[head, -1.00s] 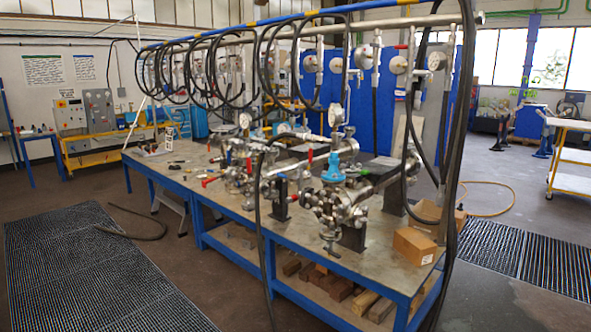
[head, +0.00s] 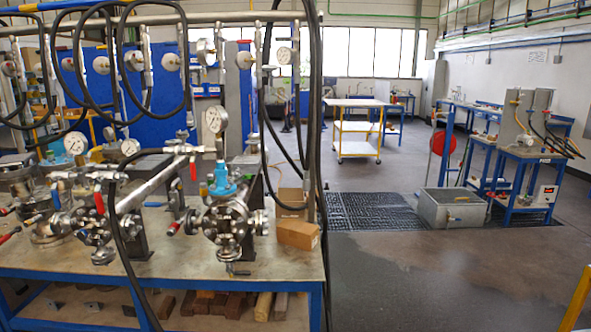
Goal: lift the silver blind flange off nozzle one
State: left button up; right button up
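Silver flanged fittings and valves stand on the long blue-framed workbench (head: 290,262) at the left of the head view. One flanged valve body with a blue top (head: 228,215) stands near the bench's front right. More flanged metalwork (head: 50,225) stands at the far left, partly cut off by the picture edge. I cannot tell which piece is nozzle one or its silver blind flange. Neither of my grippers shows.
Black hoses (head: 313,120) hang from an overhead pipe at the bench's right end. A cardboard box (head: 297,233) sits on the bench corner.

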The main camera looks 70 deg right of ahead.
aim_at(230, 165)
jog(key=i+l+z, duration=0.25)
jog(key=z, duration=0.2)
jog(key=i+l+z, duration=0.1)
jog(key=i+z, duration=0.8)
jog(key=i+j+z, duration=0.2)
jog(key=i+z, duration=0.25)
